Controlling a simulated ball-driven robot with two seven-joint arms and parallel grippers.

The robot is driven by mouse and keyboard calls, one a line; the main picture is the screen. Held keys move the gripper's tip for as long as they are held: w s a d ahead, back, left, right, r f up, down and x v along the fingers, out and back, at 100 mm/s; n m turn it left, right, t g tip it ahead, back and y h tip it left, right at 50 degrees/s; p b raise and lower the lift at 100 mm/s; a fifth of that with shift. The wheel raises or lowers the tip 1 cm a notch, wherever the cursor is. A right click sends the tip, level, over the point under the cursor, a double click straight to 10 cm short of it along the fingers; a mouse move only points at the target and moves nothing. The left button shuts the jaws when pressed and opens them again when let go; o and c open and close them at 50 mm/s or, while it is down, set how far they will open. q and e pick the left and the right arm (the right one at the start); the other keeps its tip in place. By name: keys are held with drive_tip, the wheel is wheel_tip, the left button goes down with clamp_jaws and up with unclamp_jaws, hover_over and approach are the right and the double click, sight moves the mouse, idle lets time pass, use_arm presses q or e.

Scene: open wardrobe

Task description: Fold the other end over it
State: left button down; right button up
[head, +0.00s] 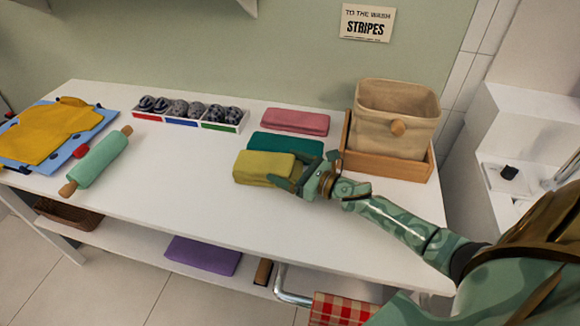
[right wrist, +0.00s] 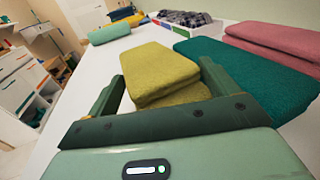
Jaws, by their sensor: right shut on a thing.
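A yellow-green towel (head: 262,166) lies on the white table in thick stacked layers. In the right wrist view the towel (right wrist: 160,70) shows a top layer over a lower one. My right gripper (head: 293,181) is at the towel's right end and shut on it. In the right wrist view its fingers (right wrist: 162,88) stand on either side of the towel's near end. The towel's underside and far edge are hidden. My left gripper is in neither view.
Teal (head: 287,143) and pink (head: 296,121) folded towels lie behind. A wooden tray (head: 388,166) with a beige bin (head: 398,103) stands right. A sock organizer (head: 183,122), rolling pin (head: 97,161) and yellow garment (head: 48,130) on a blue board lie left. The front middle is clear.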

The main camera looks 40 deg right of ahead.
wheel_tip(320, 180, up, 2)
drive_tip(key=shift+w+a+r+g+p, duration=0.15)
drive_tip(key=shift+r+g+p, duration=0.2)
drive_tip(key=shift+p, duration=0.8)
drive_tip(key=shift+a+r, duration=0.1)
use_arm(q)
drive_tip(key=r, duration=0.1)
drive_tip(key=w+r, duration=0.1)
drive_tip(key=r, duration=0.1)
use_arm(e)
drive_tip(key=shift+w, duration=0.1)
drive_tip(key=o, duration=1.2)
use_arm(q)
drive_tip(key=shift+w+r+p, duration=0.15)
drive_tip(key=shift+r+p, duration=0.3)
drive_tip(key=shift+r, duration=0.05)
use_arm(e)
drive_tip(key=v, duration=1.6)
drive_tip(key=shift+s+a+r, duration=0.1)
drive_tip(key=shift+s, duration=0.1)
